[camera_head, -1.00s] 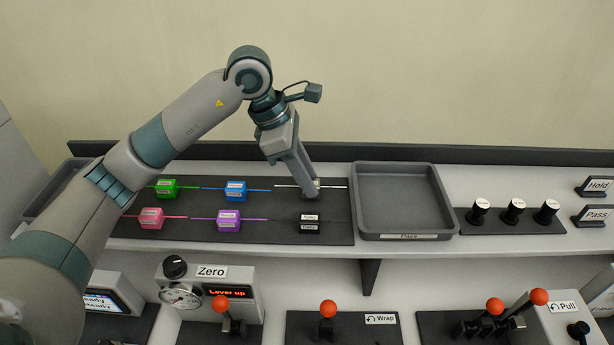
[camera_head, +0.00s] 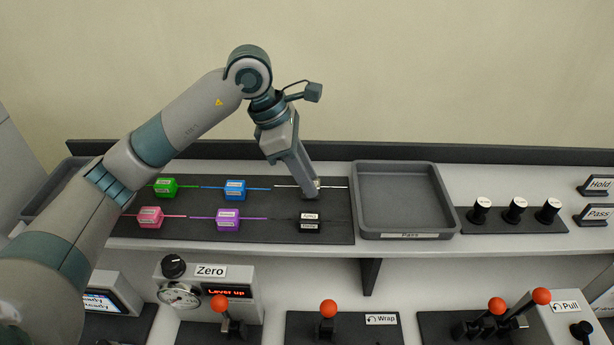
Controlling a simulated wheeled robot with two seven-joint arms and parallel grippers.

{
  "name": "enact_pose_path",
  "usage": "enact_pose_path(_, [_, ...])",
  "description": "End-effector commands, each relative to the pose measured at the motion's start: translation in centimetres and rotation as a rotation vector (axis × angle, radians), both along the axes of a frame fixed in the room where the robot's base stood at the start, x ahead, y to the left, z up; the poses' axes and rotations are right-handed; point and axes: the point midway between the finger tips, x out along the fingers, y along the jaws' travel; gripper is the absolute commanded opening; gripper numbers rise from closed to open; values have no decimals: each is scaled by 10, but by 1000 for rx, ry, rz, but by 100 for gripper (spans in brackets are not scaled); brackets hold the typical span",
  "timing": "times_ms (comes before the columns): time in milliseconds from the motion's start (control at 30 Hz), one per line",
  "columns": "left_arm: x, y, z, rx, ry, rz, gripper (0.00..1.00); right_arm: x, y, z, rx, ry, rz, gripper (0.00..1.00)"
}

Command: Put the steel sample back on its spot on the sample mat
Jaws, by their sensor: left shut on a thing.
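My left gripper (camera_head: 312,194) reaches down over the mat's back right spot and is shut on the steel sample. My right gripper is not in view.
A black block (camera_head: 309,222) sits just in front of the gripper, a blue block (camera_head: 235,189) to its left. Green (camera_head: 166,187), pink (camera_head: 150,217) and purple (camera_head: 228,219) blocks stand further left. The empty grey Pass tray (camera_head: 400,235) is close on the right.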

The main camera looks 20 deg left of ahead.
Motion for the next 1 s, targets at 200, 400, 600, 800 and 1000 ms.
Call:
enact_pose_path(200, [0,0,-2,0,0,0,2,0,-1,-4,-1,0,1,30])
enact_pose_path(400, [0,0,-2,0,0,0,2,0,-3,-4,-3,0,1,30])
enact_pose_path(600, [0,0,-2,0,0,0,2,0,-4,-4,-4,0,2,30])
enact_pose_path(800, [0,0,-2,0,0,0,2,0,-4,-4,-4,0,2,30])
enact_pose_path(1000, [0,0,-4,0,0,0,2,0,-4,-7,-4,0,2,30])
